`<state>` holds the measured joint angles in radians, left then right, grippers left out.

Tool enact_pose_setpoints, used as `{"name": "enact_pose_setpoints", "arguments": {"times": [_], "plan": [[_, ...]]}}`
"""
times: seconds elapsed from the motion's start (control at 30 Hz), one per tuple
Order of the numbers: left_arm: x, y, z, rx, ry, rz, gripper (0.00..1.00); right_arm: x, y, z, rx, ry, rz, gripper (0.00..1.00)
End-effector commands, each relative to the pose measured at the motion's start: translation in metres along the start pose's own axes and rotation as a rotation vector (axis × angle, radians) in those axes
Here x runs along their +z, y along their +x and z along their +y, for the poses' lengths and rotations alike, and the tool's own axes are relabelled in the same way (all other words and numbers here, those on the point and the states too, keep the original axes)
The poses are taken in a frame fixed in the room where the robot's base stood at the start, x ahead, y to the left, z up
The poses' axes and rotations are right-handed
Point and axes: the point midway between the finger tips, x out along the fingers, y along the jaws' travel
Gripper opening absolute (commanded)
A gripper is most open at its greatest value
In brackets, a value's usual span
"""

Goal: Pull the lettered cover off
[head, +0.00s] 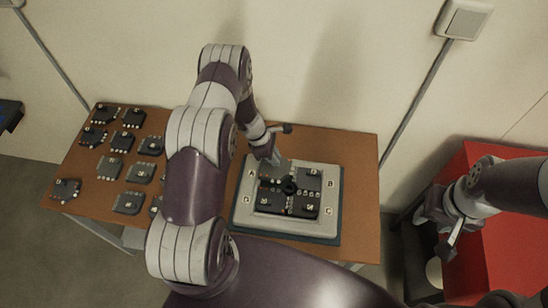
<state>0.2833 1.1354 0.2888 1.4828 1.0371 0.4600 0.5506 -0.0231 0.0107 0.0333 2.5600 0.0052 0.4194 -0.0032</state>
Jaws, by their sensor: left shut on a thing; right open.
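The lettered cover (242,213) is a pale square frame with letters A, B, C and D at its corners, lying on a dark base (285,238) on the table. Dark square modules (305,206) show within its opening, around a black round hub (289,186). My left gripper (277,168) reaches down at the cover's far side, near the A corner, and is shut on it; the exact contact is hard to see. My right gripper (449,246) is open and empty, off the table to the right, in front of the red surface.
Several dark modules (110,168) lie in rows on the left of the brown table (359,170). My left arm hides some of that area. A red cabinet or box (505,255) stands at the right. The table's right strip is clear.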

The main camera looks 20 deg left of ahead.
Motion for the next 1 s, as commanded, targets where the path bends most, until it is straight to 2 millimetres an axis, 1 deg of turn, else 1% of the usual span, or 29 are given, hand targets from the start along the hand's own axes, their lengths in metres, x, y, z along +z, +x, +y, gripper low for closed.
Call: {"name": "enact_pose_setpoints", "arguments": {"times": [0.03, 0.1, 0.83, 1.0], "plan": [[0.004, -0.009, 0.0, 0.001, 0.0, 0.0, 0.0, -0.001, -0.008, 0.0, 0.0, 0.0, 0.0, 0.43], [0.007, -0.017, 0.001, 0.001, 0.001, 0.0, 0.0, -0.002, -0.013, 0.0, 0.0, 0.0, 0.0, 0.43], [0.037, -0.09, 0.0, 0.001, -0.001, -0.001, 0.0, -0.008, -0.068, 0.0, 0.0, 0.0, 0.0, 0.43], [0.043, -0.104, 0.001, 0.002, 0.0, -0.001, 0.0, -0.008, -0.067, 0.0, 0.0, 0.0, 0.0, 0.43]]}}
